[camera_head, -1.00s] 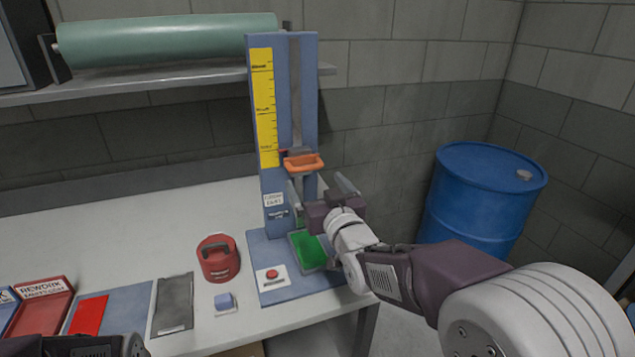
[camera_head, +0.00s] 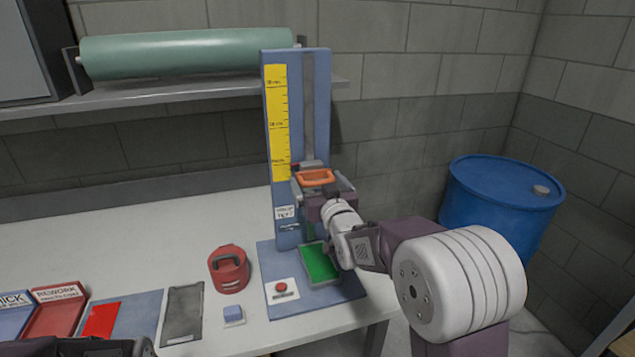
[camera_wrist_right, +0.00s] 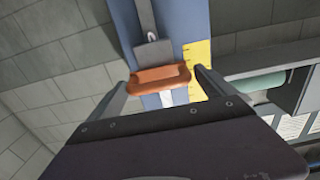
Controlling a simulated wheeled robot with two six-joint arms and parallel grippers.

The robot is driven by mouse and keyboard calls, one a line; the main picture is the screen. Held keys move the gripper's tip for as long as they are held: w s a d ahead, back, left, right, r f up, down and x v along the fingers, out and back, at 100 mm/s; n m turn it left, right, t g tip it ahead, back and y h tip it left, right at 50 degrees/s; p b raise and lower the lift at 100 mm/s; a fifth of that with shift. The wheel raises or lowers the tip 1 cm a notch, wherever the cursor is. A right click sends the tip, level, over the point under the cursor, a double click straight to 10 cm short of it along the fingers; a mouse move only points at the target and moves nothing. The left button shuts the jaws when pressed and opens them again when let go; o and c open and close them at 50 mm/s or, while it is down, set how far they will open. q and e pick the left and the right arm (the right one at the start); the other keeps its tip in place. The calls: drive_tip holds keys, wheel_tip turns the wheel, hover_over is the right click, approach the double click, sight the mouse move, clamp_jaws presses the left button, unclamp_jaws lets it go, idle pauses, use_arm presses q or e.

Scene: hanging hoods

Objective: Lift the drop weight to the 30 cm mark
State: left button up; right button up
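The drop weight's orange handle (camera_head: 315,177) sits low on the blue upright tower (camera_head: 270,150), near the bottom of the yellow scale (camera_head: 277,120). In the right wrist view the handle (camera_wrist_right: 160,79) hangs below a grey block (camera_wrist_right: 154,53) on a rail. My right gripper (camera_head: 322,182) is open, with one finger on each side of the handle. In the right wrist view its fingers (camera_wrist_right: 160,84) stand apart from the handle's ends, with a gap on both sides. Part of my left arm shows at the bottom left; its gripper fingers are not visible.
A green pad (camera_head: 320,262) and a red button (camera_head: 281,287) sit on the tower's base. A blue barrel (camera_head: 500,205) stands right of the table. A shelf (camera_head: 180,92) with a green roll is behind.

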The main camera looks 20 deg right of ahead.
drive_tip(key=shift+d, duration=0.1)
drive_tip(key=c, duration=1.7)
wheel_tip(320, 180, up, 11)
drive_tip(key=p, duration=0.5)
drive_tip(key=shift+r, duration=0.2)
drive_tip(key=o, duration=1.7)
drive_tip(key=shift+o, duration=0.2)
drive_tip(key=shift+f, duration=0.1)
